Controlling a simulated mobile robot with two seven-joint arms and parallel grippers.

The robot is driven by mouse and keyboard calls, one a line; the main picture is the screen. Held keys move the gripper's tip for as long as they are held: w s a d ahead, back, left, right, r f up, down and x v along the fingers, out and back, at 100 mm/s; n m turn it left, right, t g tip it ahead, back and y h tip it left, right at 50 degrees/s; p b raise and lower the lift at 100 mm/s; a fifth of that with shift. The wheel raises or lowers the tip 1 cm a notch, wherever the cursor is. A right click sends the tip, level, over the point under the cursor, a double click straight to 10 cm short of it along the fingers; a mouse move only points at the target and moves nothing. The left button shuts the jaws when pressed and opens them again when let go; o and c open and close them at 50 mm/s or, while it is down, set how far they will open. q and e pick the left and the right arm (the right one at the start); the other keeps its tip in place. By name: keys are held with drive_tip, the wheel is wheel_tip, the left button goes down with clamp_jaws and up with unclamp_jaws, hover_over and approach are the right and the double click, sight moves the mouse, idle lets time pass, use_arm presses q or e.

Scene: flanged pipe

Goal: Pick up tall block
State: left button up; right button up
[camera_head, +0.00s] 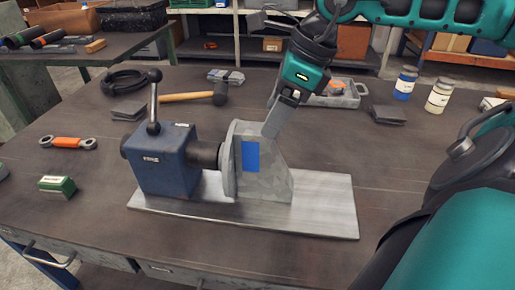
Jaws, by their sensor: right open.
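A tall grey upright block (271,178) with a sloping right side and a blue patch (250,156) stands on a flat metal plate (325,205). Its round flange-like left face meets the dark spindle of a blue block (165,168) with a lever handle. My right gripper (276,117) comes down from the upper right, above the grey block's top. It is open; one finger overlaps the block's upper edge in the picture, and I cannot tell whether it touches. Nothing shows between the fingers. My left gripper is not in view.
An orange-handled wrench (68,142) and a green-white box (57,186) lie at left. The tabletop (95,225) is clear at front left.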

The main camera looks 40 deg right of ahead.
sight(258, 144)
drive_tip(key=shift+d+p+x, duration=0.1)
drive_tip(key=shift+p+x, duration=0.2)
drive_tip(key=shift+x, duration=1.95)
drive_tip(key=shift+d+p+x, duration=0.15)
drive_tip(key=shift+p+x, duration=0.15)
drive_tip(key=shift+x, duration=1.95)
drive_tip(key=shift+w, duration=0.15)
clamp_jaws()
drive_tip(key=shift+r, duration=0.1)
